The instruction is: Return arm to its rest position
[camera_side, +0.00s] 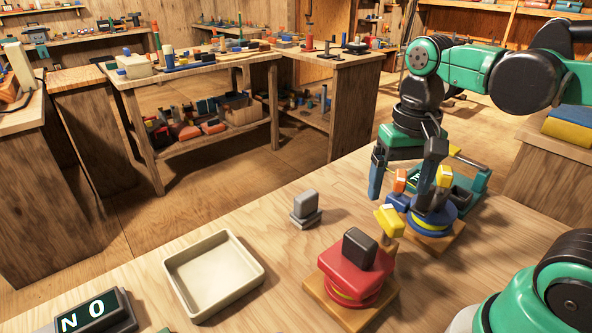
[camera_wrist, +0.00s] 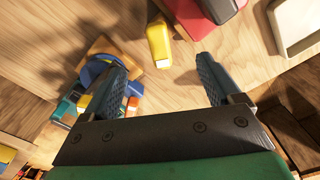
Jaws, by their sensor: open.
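My gripper (camera_side: 400,203) hangs fingers-down over the workbench in the side view, beside and partly in front of a blue and yellow round piece on a wooden block (camera_side: 433,237). In the wrist view my gripper (camera_wrist: 160,63) has its two dark blue fingers wide apart with nothing held between them. A yellow block (camera_wrist: 159,45) appears beyond and between the fingertips, apart from both. It also shows in the side view (camera_side: 389,220), beside the red round piece (camera_side: 352,276) with a black block on top. The fingertips' exact clearance is hard to tell.
An empty cream tray (camera_side: 213,305) stands on the bench (camera_side: 120,281) at centre left. A small grey block (camera_side: 305,206) stands behind it. A dark sign with letters (camera_side: 95,314) lies at lower left. A teal holder (camera_side: 475,185) is behind my gripper at right.

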